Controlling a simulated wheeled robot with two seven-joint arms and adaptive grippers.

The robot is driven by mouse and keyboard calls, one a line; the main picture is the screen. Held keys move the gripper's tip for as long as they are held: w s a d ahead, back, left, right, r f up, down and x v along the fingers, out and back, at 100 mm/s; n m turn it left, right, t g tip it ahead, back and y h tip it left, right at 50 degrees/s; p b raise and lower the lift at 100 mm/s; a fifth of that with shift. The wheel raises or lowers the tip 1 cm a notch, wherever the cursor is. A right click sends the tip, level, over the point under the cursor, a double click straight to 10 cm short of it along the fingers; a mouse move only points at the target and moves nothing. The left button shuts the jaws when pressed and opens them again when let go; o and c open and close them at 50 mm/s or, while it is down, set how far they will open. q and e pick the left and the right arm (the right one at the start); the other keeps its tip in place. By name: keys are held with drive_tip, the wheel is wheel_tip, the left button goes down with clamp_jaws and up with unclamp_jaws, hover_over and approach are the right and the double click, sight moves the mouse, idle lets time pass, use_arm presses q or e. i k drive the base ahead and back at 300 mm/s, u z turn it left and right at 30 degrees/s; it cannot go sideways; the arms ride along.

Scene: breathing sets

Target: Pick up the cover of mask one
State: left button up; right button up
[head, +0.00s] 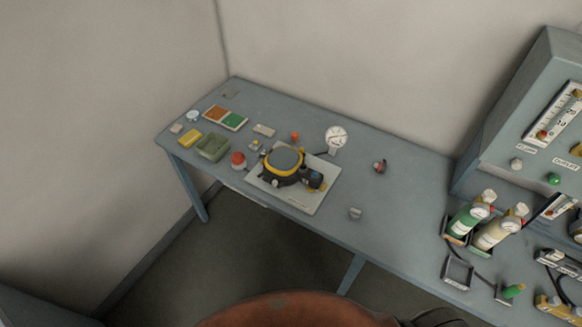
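A mask (284,167) with a dark grey face and a yellow rim lies on a pale square board (301,199) in the middle of the table. Dark fittings stick out at its right side. A separate cover cannot be made out for certain at this size; the dark grey top of the mask may be one. Neither of my grippers is in view.
The blue-grey table (390,215) holds a green tray (212,147), a yellow block (190,138), an orange-and-green panel (226,118), a red-topped item (238,160) and a round gauge (336,137). Bottles (469,217) and a control cabinet (540,140) stand at the right.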

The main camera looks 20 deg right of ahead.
sight(354, 213)
drive_tip(key=z, duration=1.3)
